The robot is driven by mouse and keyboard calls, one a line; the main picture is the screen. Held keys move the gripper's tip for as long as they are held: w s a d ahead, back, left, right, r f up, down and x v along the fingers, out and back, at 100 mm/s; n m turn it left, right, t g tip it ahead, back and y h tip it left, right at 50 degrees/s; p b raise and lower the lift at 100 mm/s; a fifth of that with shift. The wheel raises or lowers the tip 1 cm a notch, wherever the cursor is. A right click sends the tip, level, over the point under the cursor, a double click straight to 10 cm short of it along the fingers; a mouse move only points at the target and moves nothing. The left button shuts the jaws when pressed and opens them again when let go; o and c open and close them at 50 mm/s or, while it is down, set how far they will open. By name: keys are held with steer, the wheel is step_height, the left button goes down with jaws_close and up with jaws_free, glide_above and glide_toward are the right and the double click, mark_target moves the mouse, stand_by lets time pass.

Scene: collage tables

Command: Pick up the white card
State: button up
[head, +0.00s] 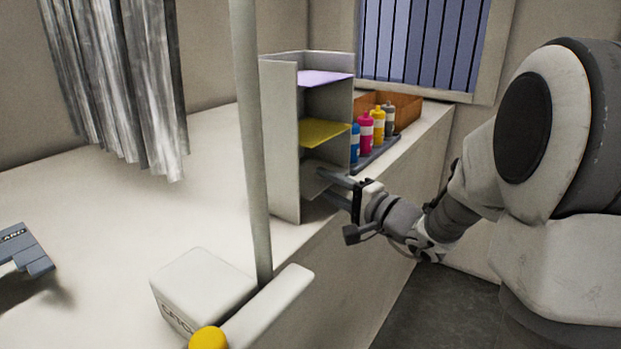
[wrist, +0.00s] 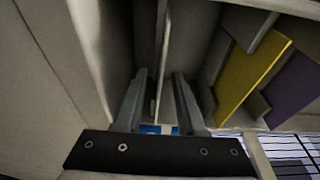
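My gripper (head: 340,186) reaches into the lowest compartment of a grey shelf rack (head: 284,135) on the white counter. A pale card (head: 316,173), which looks like the white card, lies flat in that compartment. In the wrist view, my gripper (wrist: 160,95) is open, with one finger on each side of the thin edge of this pale sheet (wrist: 160,62). A gap shows between the sheet and each finger. The card's far part is hidden inside the rack.
A yellow card (head: 323,132) and a purple card (head: 322,77) lie on the shelves above. Coloured bottles (head: 365,134) and a brown box (head: 404,108) stand right behind the rack. A grey post (head: 250,140) and a white box (head: 202,285) stand left. The counter's middle left is clear.

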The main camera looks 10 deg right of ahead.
steer(key=shift+x, duration=0.95)
steer(key=shift+c, duration=0.3)
jaws_close()
steer(key=shift+d+r, duration=0.1)
